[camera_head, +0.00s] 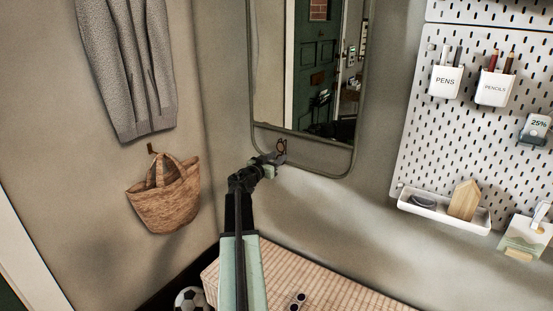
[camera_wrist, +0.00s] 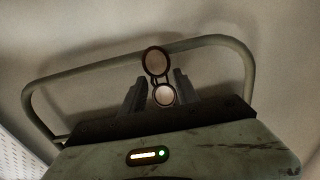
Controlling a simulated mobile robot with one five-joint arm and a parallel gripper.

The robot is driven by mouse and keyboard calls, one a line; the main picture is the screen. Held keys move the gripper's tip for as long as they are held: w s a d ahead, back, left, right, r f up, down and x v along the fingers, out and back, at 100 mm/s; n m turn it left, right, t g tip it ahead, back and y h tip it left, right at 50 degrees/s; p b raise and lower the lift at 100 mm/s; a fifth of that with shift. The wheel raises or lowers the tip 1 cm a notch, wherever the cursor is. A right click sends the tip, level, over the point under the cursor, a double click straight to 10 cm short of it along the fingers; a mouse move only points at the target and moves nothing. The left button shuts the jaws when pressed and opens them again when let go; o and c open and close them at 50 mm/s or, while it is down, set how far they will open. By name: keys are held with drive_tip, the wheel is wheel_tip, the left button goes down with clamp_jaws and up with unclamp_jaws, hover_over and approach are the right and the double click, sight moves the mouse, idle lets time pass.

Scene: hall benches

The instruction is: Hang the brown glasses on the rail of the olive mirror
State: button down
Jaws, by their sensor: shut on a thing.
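The brown glasses (camera_head: 281,146) have two small round lenses and are held up at the end of my arm. In the wrist view the glasses (camera_wrist: 156,61) stand on end between the fingers, one lens above the other. My gripper (camera_head: 274,159) is shut on them; its two fingers (camera_wrist: 159,92) flank the lower lens. The olive mirror (camera_head: 322,80) hangs on the wall, with its rail (camera_head: 318,172) looping below the glass. In the wrist view the rail (camera_wrist: 213,40) passes behind the upper lens. I cannot tell whether the glasses touch it.
A woven bench top (camera_head: 300,280) lies below, with dark glasses (camera_head: 298,300) on it. A pegboard (camera_head: 480,110) with cups and a white tray (camera_head: 445,212) is at right. A basket (camera_head: 165,205) and grey garment (camera_head: 128,65) hang at left. A football (camera_head: 190,299) is below.

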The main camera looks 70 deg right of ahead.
wheel_tip(320, 180, down, 8)
drive_tip(key=b, duration=0.7)
drive_tip(key=shift+r, duration=0.2)
drive_tip(key=c, duration=0.8)
unclamp_jaws()
drive_tip(key=shift+c, duration=0.2)
drive_tip(key=v, duration=0.7)
drive_tip(key=shift+a, duration=0.4)
idle(0.5)
